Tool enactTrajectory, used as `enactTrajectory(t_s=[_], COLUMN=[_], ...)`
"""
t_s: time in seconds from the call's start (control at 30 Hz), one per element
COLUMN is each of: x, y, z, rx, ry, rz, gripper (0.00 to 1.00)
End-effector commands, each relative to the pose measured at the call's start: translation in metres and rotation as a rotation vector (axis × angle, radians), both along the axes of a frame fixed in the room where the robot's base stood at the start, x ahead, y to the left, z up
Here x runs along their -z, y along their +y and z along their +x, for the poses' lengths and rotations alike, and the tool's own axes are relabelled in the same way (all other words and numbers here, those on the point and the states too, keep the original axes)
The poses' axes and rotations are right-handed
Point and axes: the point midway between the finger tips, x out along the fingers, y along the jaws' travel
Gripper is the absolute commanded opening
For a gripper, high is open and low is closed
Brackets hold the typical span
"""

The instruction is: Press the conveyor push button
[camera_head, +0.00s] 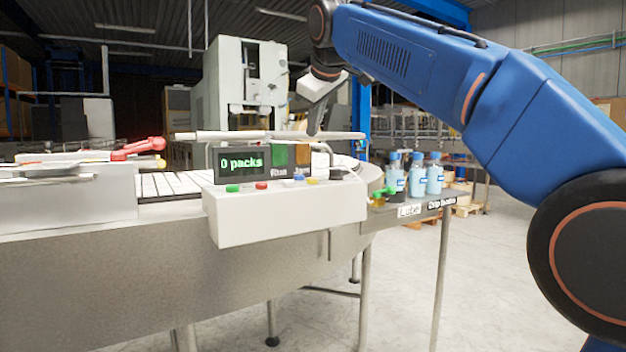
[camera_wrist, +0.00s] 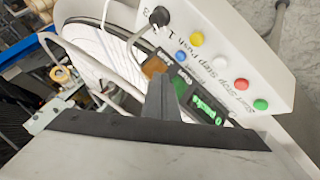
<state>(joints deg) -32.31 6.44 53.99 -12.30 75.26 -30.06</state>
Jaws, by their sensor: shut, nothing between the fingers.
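A white control box (camera_head: 290,213) on the conveyor's front carries a row of buttons: green (camera_head: 232,188), red (camera_head: 261,186), white (camera_wrist: 219,62), yellow (camera_head: 312,181) and a black knob (camera_head: 337,174). A blue button (camera_head: 298,177) sits behind the row, nearer the display. Printed labels seem to read Start, Stop, Step and Push; which button "Push" belongs to is hard to tell, though yellow looks closest. My gripper (camera_head: 314,128) is shut and empty, pointing down above and behind the box, apart from the buttons. Its dark fingers also show in the wrist view (camera_wrist: 160,95).
A display (camera_head: 241,163) reading "0 packs" stands behind the buttons, beside green and orange panels. A rail (camera_head: 270,135) crosses behind it. Blue bottles (camera_head: 417,178) stand on a side shelf at right. A red-handled part (camera_head: 137,149) lies at left. Space above the buttons is clear.

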Motion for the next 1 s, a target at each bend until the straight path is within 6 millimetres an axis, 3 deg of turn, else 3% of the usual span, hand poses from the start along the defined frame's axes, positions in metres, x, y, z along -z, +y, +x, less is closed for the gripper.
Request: enactTrajectory(t_s=[0.7,1.0], x=[0.073,0.086], y=[0.0,0.0], z=[0.0,0.0], rx=[0.001,0.0], ry=[0.002,0.001], rz=[-0.001,0.001], gripper=[0.0,0.0])
